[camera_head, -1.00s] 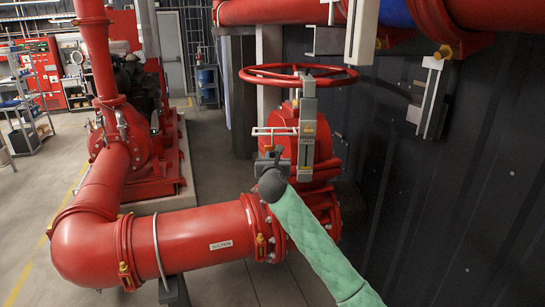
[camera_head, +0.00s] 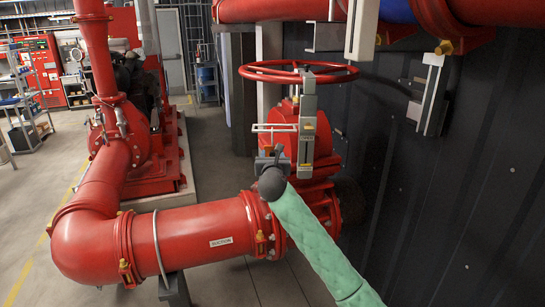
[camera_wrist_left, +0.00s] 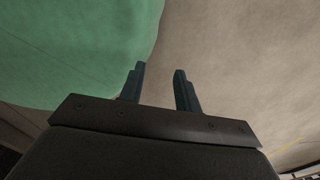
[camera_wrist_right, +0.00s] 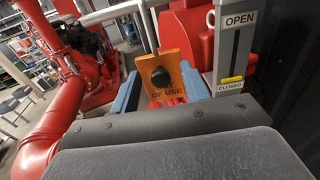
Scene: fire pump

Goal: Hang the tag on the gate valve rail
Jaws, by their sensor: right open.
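The orange tag (camera_wrist_right: 164,72) with a black knob and the partly hidden words "OF USE" shows upright in the right wrist view. It is just below the white gate valve rail (camera_wrist_right: 112,13); I cannot tell for sure whether it hangs on it. The rail also shows in the head view (camera_head: 274,128), left of the grey indicator post (camera_head: 307,125). My right gripper (camera_wrist_right: 162,88) is open, one blue finger on each side of the tag's lower part. In the head view my right gripper (camera_head: 270,156) is just below the rail. My left gripper (camera_wrist_left: 159,75) is open and empty.
The red handwheel (camera_head: 298,74) is above the rail. The red suction pipe (camera_head: 195,238) runs left below my right gripper. A dark wall (camera_head: 440,210) with a grey bracket (camera_head: 431,95) closes the right side. Open floor lies between pump and valve.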

